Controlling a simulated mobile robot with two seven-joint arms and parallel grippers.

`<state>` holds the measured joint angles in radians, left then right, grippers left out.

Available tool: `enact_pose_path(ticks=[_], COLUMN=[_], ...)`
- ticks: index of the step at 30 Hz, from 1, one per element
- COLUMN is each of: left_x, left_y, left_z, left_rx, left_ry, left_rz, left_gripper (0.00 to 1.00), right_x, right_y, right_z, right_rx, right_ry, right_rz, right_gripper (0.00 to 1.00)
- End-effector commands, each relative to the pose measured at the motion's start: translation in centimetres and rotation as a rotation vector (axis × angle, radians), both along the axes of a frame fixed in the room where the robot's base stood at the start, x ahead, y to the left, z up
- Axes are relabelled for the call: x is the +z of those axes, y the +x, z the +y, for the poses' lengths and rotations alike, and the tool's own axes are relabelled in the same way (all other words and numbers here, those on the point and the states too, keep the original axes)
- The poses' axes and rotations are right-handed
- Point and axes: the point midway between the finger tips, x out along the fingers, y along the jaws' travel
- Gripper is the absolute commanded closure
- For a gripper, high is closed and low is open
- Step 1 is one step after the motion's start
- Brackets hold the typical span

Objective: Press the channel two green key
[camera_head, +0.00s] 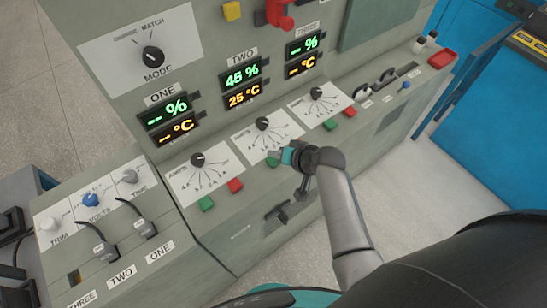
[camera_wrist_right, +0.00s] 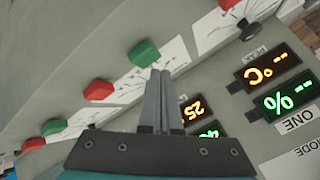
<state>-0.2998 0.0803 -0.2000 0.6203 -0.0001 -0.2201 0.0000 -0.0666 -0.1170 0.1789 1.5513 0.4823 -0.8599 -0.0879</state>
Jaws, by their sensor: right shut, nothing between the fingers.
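The channel two green key (camera_head: 272,162) is on the sloped panel below the middle dial, partly hidden by my right gripper. In the right wrist view the green key (camera_wrist_right: 143,53) shows just beyond the fingertips. My right gripper (camera_head: 274,154) is shut and empty, with its fingers (camera_wrist_right: 160,72) together and pointing at the panel close beside the key. I cannot tell whether they touch it. The channel two display (camera_head: 243,86) reads 45 % and 25 °C. My left gripper is not in view.
The channel two red key (camera_wrist_right: 98,90) sits beside the green one. Channel one has a green key (camera_head: 206,203) and a red key (camera_head: 235,185). Channel three has a green key (camera_head: 330,125) and a red key (camera_head: 351,112). A dark handle (camera_head: 280,213) sticks out of the front face below.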

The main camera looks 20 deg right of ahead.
Motion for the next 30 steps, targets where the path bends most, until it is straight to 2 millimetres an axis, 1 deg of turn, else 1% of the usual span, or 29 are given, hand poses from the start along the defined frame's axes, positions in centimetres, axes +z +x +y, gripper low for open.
enact_pose_path(ticks=[9, 30], left_x=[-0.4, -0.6], left_y=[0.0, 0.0], left_z=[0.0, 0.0], left_rx=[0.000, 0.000], left_ry=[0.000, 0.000], left_rz=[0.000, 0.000], left_gripper=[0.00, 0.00], right_x=[-0.8, -1.2], right_y=[0.0, 0.0], right_z=[0.0, 0.0], right_rx=[0.001, 0.000], right_ry=[-0.001, 0.000], right_rz=[0.000, 0.000], right_gripper=[1.00, 1.00])
